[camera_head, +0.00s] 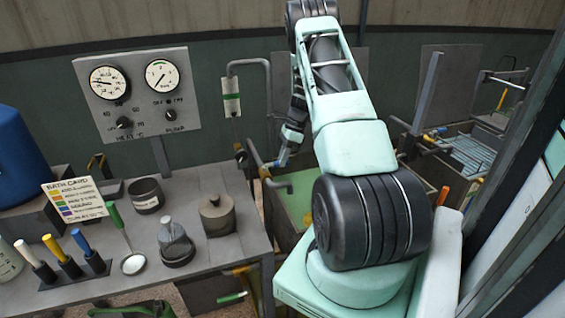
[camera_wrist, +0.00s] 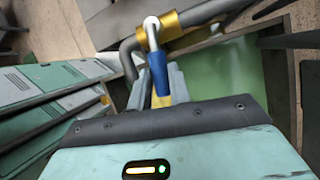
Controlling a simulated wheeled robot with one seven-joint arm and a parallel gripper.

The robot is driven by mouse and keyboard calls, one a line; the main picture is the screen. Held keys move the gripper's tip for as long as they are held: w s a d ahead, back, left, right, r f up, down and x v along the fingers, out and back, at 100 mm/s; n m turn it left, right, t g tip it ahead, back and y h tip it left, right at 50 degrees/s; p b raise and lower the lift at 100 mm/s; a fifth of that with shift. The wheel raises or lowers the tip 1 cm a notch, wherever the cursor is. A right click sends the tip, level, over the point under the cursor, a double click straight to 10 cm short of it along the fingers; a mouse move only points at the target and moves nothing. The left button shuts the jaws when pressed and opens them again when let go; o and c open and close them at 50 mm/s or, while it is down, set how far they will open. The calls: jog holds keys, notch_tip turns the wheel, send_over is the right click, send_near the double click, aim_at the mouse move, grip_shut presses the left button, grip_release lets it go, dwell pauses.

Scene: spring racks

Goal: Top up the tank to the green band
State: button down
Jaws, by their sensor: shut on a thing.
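The tank (camera_head: 296,196) is an open box behind the bench, partly hidden by my arm. Green liquid (camera_wrist: 228,75) shows inside it in the wrist view. A grey pipe (camera_wrist: 205,14) with a brass valve body (camera_wrist: 172,24) runs over the tank's edge. The valve has a blue lever (camera_wrist: 157,68). My gripper (camera_wrist: 160,88) is shut on this lever; its fingers lie either side of the lever's lower end.
A panel with two dials (camera_head: 140,92) stands behind the bench (camera_head: 220,262). On the bench are a bath card (camera_head: 78,200), a ladle (camera_head: 133,263), pots and several coloured-handled tools. Another tank (camera_head: 470,150) stands right of my arm.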

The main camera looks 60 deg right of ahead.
jog(key=shift+w+d+n+g, duration=0.3)
jog(key=shift+w+n, duration=0.1)
jog(key=shift+n, duration=0.3)
jog(key=c, duration=1.3)
grip_release()
jog(key=shift+b, duration=0.35)
jog(key=b+v, duration=0.4)
jog(key=v, duration=1.3)
jog(key=shift+d+b, duration=0.25)
jog(key=shift+b, duration=0.1)
jog(key=shift+r, duration=0.1)
